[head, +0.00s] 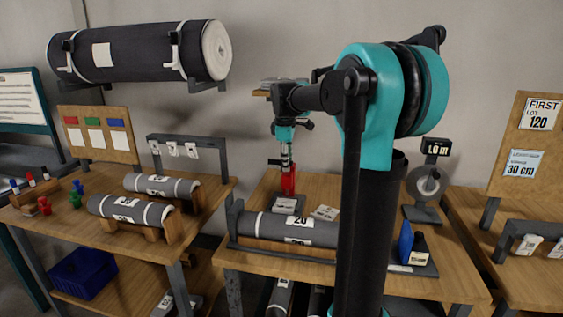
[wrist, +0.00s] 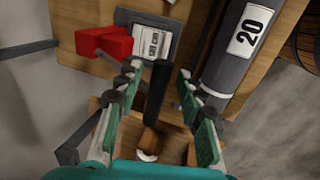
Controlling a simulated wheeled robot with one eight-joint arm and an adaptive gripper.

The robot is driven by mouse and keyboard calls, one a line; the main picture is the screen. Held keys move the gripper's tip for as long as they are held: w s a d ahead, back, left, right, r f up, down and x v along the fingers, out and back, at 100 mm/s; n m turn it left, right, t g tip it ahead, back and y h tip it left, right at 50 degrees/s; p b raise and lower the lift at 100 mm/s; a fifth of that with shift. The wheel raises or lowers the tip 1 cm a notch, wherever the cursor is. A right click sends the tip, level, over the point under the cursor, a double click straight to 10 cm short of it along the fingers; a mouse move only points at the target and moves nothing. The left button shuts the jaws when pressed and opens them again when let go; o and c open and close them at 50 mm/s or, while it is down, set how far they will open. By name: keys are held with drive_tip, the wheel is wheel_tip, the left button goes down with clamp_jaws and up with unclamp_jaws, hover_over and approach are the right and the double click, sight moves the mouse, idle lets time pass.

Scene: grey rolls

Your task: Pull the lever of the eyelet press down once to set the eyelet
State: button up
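The eyelet press shows as a red body (head: 288,182) on a small grey base (head: 286,205) in the head view. In the wrist view its red part (wrist: 105,43) is at upper left, beside the grey base with a printed label (wrist: 152,45). My gripper (head: 287,157) points down at the press in the head view and partly covers it. In the wrist view my gripper (wrist: 157,72) is open, with a finger on each side of a black bar (wrist: 155,92) that looks like the lever handle. I cannot tell whether either finger touches it.
A dark roll labelled 20 (head: 299,228) lies in a wooden cradle in front of the press. A white label card (head: 325,213) lies beside the press. A tape stand (head: 423,190) and a blue item (head: 406,240) are to the right. More rolls (head: 160,187) lie on the left table.

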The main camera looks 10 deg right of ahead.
drive_tip(key=c, duration=0.7)
drive_tip(key=shift+s+f, duration=0.1)
drive_tip(key=shift+s+a+f, duration=0.15)
drive_tip(key=shift+s+f, duration=0.15)
drive_tip(key=shift+f, duration=0.35)
